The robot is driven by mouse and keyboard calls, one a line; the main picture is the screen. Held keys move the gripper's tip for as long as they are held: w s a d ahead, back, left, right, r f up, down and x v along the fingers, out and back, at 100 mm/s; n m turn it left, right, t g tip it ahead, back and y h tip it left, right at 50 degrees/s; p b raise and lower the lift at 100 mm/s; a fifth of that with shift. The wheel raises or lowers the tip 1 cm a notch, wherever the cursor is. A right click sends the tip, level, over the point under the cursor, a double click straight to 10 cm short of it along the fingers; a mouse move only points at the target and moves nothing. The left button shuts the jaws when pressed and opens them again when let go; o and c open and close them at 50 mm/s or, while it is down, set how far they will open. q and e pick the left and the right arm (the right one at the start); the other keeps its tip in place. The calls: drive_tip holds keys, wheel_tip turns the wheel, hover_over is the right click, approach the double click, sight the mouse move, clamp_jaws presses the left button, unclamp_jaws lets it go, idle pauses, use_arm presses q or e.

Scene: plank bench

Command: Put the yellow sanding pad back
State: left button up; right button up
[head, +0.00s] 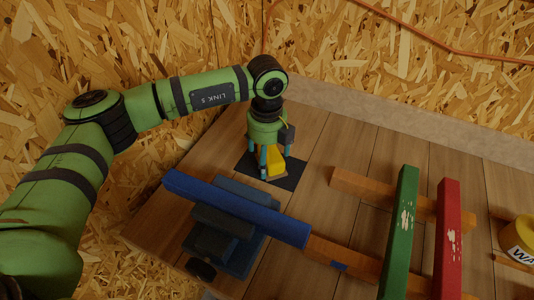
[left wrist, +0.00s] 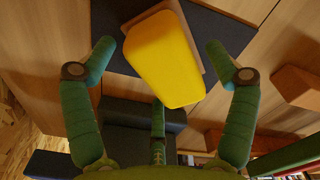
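The yellow sanding pad (head: 275,162) has a yellow top on a wooden-coloured base. It is at the dark square mat (head: 291,182) on the bench, behind the blue bar. In the left wrist view the pad (left wrist: 163,58) appears over the dark mat (left wrist: 237,33), slightly tilted in the picture. My left gripper (head: 271,167) points down over the pad, with its green fingers spread around it. In the left wrist view gaps show between the pad and the two side fingers, and the third finger is below the pad in the picture. My right gripper is out of view.
A blue bar (head: 235,208) lies across a dark blue vise-like block (head: 225,240) in front of the mat. Green (head: 400,235) and red (head: 448,240) bars rest across wooden beams at right. A yellow round container (head: 520,238) stands at the right edge.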

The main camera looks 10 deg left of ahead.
use_arm(q)
drive_tip(key=shift+r, duration=0.1)
drive_tip(key=shift+r, duration=0.25)
wheel_tip(320, 180, up, 12)
drive_tip(key=b, duration=0.2)
drive_tip(key=shift+f, duration=0.15)
idle(0.4)
